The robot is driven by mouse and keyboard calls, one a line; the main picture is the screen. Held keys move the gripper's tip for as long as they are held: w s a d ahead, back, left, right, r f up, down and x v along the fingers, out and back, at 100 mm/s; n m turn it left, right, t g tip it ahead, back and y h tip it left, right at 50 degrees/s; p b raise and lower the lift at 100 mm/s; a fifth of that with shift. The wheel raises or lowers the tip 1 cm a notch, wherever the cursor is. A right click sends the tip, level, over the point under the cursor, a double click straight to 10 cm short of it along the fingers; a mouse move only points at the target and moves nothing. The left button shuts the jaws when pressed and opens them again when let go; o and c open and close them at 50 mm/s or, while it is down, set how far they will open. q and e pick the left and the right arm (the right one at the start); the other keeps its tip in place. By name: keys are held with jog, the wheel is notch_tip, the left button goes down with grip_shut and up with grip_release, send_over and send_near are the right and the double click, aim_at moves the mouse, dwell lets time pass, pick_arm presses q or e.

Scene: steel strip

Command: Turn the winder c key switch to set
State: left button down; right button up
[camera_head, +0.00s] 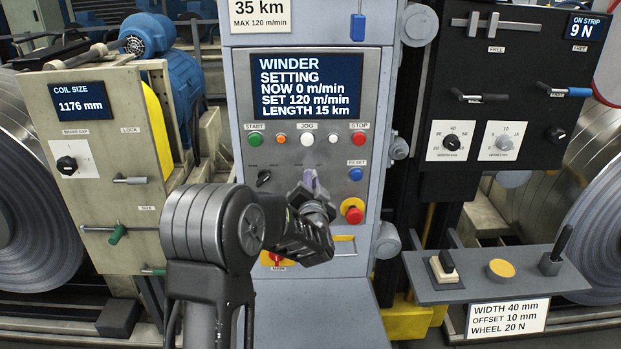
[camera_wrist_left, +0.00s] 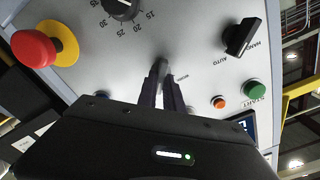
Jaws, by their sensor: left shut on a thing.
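The winder panel (camera_head: 345,120) stands in the middle of the head view, and its screen (camera_head: 306,85) reads WINDER SETTING, NOW 0 m/min, SET 120 m/min, LENGTH 15 km. My left gripper (camera_head: 311,183) is at the panel, below the button row. In the left wrist view its fingers (camera_wrist_left: 162,92) are shut on the small grey key switch (camera_wrist_left: 164,69), of which only a little shows. The fingers and hand hide most of the key, and its angle cannot be told. My right gripper is not in view.
Close around the gripper are a black HAND/AUTO selector (camera_head: 264,178), a blue reset button (camera_head: 356,174) and a red emergency stop (camera_head: 353,214) on yellow. The green start button (camera_head: 255,139) is above left. A black dial (camera_wrist_left: 122,8) shows in the left wrist view.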

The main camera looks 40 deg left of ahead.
pick_arm(q)
jog(key=shift+m, duration=0.5)
jog(key=c, duration=1.5)
grip_release()
jog(key=b+v, duration=0.1)
jog(key=v, duration=0.6)
jog(key=shift+s+d, duration=0.25)
jog(key=shift+d, duration=0.05)
